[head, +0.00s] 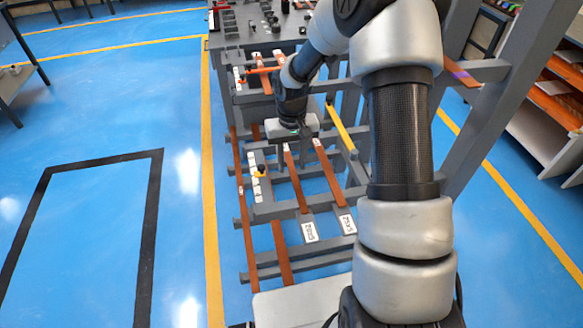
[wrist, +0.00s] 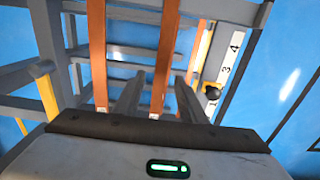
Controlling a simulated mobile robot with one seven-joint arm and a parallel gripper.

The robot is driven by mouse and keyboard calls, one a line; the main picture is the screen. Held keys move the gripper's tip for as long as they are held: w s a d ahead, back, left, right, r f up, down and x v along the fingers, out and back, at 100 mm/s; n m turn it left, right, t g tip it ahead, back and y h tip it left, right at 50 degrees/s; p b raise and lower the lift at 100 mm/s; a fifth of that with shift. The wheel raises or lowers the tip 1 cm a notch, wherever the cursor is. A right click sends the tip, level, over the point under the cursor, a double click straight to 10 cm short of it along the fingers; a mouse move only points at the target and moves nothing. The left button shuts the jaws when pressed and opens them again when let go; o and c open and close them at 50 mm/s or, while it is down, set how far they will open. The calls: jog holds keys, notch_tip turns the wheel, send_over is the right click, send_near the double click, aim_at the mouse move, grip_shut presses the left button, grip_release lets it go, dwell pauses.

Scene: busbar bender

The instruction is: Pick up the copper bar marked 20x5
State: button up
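Two labelled copper bars lie side by side on the lower rack in the head view, a left one (head: 296,180) and a right one (head: 328,172). The right bar (wrist: 97,50) shows left of the fingers. Contact cannot be told.
A numbered white scale (head: 255,178) with a dark knob stands left of the bars; it also shows in the wrist view (wrist: 226,70). Longer copper bars (head: 244,200) lie at the left. A yellow lever (head: 341,127) and grey rack beams (head: 300,258) are close by. Floor at left is clear.

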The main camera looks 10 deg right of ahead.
grip_shut()
jog(key=shift+r, duration=0.15)
